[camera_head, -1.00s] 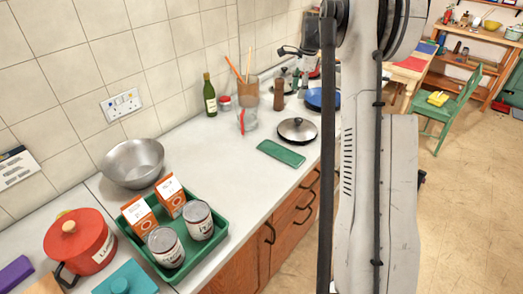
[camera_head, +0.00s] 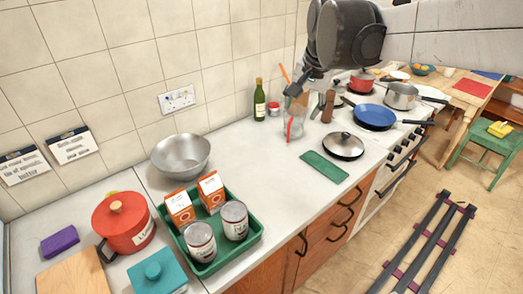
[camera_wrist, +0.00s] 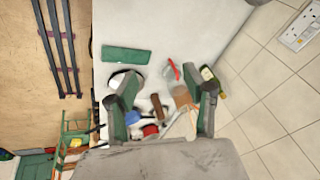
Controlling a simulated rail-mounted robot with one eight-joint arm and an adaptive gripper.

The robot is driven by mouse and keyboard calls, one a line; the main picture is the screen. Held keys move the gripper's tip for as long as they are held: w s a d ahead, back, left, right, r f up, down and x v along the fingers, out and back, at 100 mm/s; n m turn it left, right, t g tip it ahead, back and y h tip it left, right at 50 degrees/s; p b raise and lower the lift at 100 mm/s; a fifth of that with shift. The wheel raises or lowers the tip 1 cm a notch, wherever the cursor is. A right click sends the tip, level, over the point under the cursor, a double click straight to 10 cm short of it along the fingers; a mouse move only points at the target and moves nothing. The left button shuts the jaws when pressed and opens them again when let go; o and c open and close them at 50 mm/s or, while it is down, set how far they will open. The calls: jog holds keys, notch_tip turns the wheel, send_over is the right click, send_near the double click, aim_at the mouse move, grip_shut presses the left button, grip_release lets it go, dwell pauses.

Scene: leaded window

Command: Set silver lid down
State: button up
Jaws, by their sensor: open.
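The silver lid (camera_head: 344,142), round with a dark knob and dark rim, sits flat on the white counter (camera_head: 270,160), just behind a green mat (camera_head: 324,167). Whether anything lies under it I cannot tell. In the wrist view the lid (camera_wrist: 124,78) shows in part, cut off by one finger. My gripper (camera_head: 296,88) is above the counter, up and left of the lid in the head view, over the utensil jar. In the wrist view my gripper's (camera_wrist: 166,92) fingers are wide apart with nothing between them.
A bottle (camera_head: 259,101), a glass jar (camera_head: 294,120) and a pepper mill (camera_head: 327,108) stand near the lid. A blue pan (camera_head: 375,116) and a saucepan (camera_head: 401,95) are on the stove to the right. A green tray (camera_head: 250,238) holds cartons and cans. The counter left of the mat is clear.

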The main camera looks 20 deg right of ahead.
jog(key=s+a+f+n+t, duration=0.1)
jog(key=s+a+f+n, duration=0.2)
jog(key=s, duration=0.5)
jog(key=s+a+f+n+t, duration=0.1)
jog(key=s+a+f+n, duration=0.3)
jog(key=s+a, duration=0.4)
jog(key=shift+s+f+n+t, duration=0.2)
jog(key=shift+s+n+t, duration=0.25)
jog(key=shift+n, duration=0.35)
